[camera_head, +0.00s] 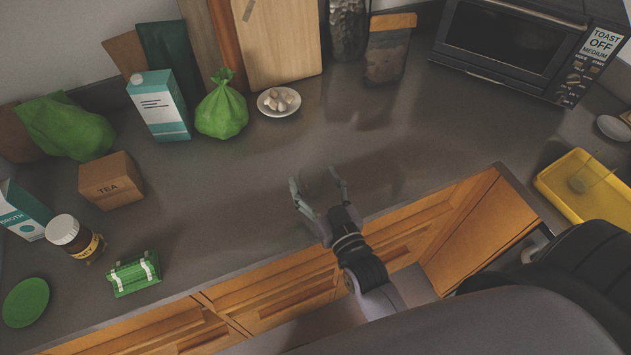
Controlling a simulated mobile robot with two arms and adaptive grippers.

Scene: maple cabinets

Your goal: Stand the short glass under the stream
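My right gripper (315,178) is above the front part of the counter, far to the left of that glass. Its fingers are spread apart. I see no clear object between them, though something see-through would be hard to make out there. No stream, tap or sink is in view. My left gripper is not in view.
A yellow tray (551,190) lies at the right. A toaster oven (510,45) stands at the back right. A tea box (111,181), a jar (75,237), a green bag (222,109) and a plate of pale pieces (264,104) occupy the left. The middle counter (420,130) is clear.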

